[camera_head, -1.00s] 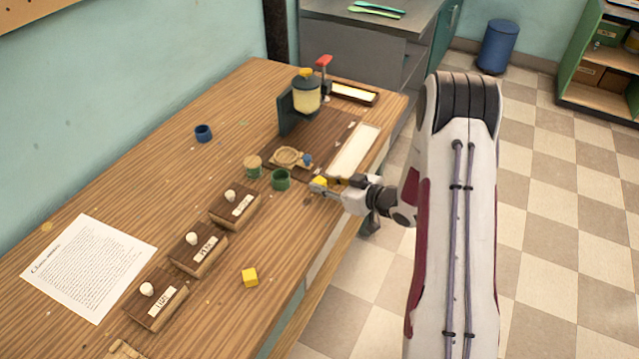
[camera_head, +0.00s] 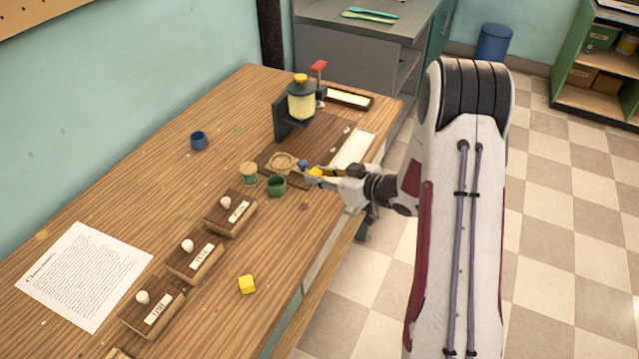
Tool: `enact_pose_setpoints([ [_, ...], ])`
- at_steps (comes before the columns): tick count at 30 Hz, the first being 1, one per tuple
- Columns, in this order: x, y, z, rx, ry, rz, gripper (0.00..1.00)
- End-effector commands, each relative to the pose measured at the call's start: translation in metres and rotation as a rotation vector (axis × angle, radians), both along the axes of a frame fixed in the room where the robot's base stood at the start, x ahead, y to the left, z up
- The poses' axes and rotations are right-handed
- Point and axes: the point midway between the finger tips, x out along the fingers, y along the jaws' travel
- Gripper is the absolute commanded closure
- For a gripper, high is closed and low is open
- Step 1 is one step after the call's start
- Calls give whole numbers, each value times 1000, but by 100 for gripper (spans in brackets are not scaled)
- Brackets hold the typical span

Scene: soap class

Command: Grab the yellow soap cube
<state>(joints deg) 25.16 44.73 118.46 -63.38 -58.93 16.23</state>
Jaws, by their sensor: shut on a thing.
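My gripper (camera_head: 312,174) is at the right part of the wooden table, just right of the green cup. It is shut on a small yellow cube (camera_head: 315,172), partly hidden by the fingers. It seems to be held above the dark board, but the exact height is hard to tell.
The green cup (camera_head: 276,185), a striped green-and-tan cup (camera_head: 249,172) and a round wooden dish (camera_head: 282,162) stand near my gripper. A dispenser (camera_head: 301,103) stands behind. Three labelled wooden boxes (camera_head: 194,257) line the front left. The table's middle (camera_head: 150,190) is clear.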

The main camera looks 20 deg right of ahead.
Motion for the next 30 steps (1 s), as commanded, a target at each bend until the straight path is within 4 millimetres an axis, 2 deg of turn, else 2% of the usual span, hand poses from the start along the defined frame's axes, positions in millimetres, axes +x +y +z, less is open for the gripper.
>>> enact_pose_setpoints([
  [6, 0, 0, 27, -1, -3, 1, 94],
  [13, 0, 0, 44, 0, -1, 0, 94],
  [30, 0, 0, 48, 0, 0, 0, 94],
])
